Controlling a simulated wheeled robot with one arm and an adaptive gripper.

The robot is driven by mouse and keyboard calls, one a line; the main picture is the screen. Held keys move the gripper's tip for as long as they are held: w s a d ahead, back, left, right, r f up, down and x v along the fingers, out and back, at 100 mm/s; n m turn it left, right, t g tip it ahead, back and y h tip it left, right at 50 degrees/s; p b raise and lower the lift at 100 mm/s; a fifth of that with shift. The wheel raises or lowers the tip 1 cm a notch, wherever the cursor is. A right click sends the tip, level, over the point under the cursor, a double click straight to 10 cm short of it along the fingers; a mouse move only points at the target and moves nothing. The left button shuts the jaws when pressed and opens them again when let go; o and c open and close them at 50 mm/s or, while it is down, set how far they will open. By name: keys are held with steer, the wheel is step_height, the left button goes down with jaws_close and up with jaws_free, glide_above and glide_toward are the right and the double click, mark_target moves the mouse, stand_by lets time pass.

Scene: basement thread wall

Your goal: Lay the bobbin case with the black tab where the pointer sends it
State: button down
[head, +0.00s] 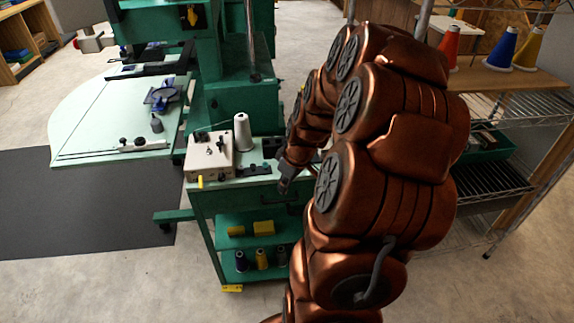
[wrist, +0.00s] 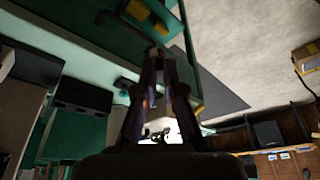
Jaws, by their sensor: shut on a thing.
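My gripper (head: 285,180) is at the right end of the green cart's top in the head view, near its front edge. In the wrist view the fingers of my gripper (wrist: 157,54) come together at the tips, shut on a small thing. Only a bit of grey metal shows there, consistent with a bobbin case; its tab cannot be made out. A beige box (head: 209,158) with dark knobs stands on the left of the cart top. I cannot make out where a pointer points.
A white thread cone (head: 242,134) stands behind the black holders. The cart (head: 205,207) has lower shelves with spools and yellow boxes. A green sewing machine (head: 232,98) stands behind it, with a pale table (head: 95,115) at left. A wire rack (head: 520,112) stands right.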

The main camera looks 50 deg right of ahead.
steer(key=w+d+p, duration=0.1)
steer(key=w+d, duration=0.2)
steer(key=w+d+f+p, duration=0.1)
steer(key=w+d+p, duration=0.1)
steer(key=w+d, duration=0.1)
steer(key=w+d+p, duration=0.1)
steer(key=w+d, duration=0.2)
steer(key=d, duration=0.2)
steer(key=shift+w+d+f, duration=0.15)
steer(key=shift+w, duration=0.25)
steer(key=shift+f+p, duration=1.2)
steer(key=shift+f, duration=0.3)
steer(key=shift+d+f, duration=0.1)
steer(key=shift+f, duration=0.2)
steer(key=shift+f+b, duration=0.2)
steer(key=shift+b, duration=0.15)
steer(key=c, duration=1.3)
jaws_free()
steer(key=shift+r, duration=0.15)
